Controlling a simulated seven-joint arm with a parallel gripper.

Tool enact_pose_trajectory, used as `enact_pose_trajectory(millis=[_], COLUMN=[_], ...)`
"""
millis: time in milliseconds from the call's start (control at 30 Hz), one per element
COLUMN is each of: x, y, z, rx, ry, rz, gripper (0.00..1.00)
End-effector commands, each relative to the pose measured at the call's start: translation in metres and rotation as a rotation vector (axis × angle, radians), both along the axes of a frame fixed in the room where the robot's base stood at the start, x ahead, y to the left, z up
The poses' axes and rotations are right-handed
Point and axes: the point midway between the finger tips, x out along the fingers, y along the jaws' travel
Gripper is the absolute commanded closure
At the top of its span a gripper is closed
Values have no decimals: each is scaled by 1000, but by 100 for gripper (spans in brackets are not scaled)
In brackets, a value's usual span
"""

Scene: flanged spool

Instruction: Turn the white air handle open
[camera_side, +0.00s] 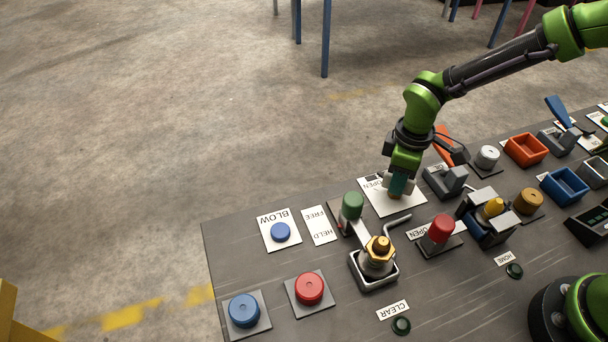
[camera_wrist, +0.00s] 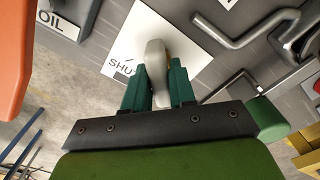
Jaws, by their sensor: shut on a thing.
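The white air handle (camera_wrist: 156,62) stands between the two green fingers of my gripper (camera_wrist: 158,80) in the wrist view. The fingers are shut on it from both sides. Behind it is a white plate (camera_wrist: 190,47) on which the word SHUT can be partly read. In the side view my gripper (camera_side: 397,187) points down over the same plate (camera_side: 402,208), where OPEN can be read near its far edge. There the gripper hides most of the handle.
A green-topped lever (camera_side: 352,206) and a brass-nut fitting (camera_side: 379,250) with a bent grey rod stand nearby. A red knob (camera_side: 441,228) is to the right, and an orange lever (camera_side: 444,147) rises just behind my gripper. Red and blue buttons sit at the panel's left end.

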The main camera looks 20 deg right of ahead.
Motion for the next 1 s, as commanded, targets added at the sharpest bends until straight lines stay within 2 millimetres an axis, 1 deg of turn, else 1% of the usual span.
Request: enact_pose_trajectory(millis=[300, 333, 400, 467, 700, 800, 867, 967, 1000], x=[0, 0, 0, 0, 0, 0, 1, 1, 1], y=[0, 0, 0, 0, 0, 0, 0, 0, 0], z=[1, 1, 1, 1, 0, 4, 9, 25, 33], rx=[-1, -1, -1, -1, -1, -1, 0, 0, 1], ry=[-1, -1, -1, -1, -1, -2, -4, -6, -8], rz=[6, 6, 6, 5, 4, 3, 2, 1, 1], gripper=[100, 73, 63, 54, 54, 54, 54, 54, 54])
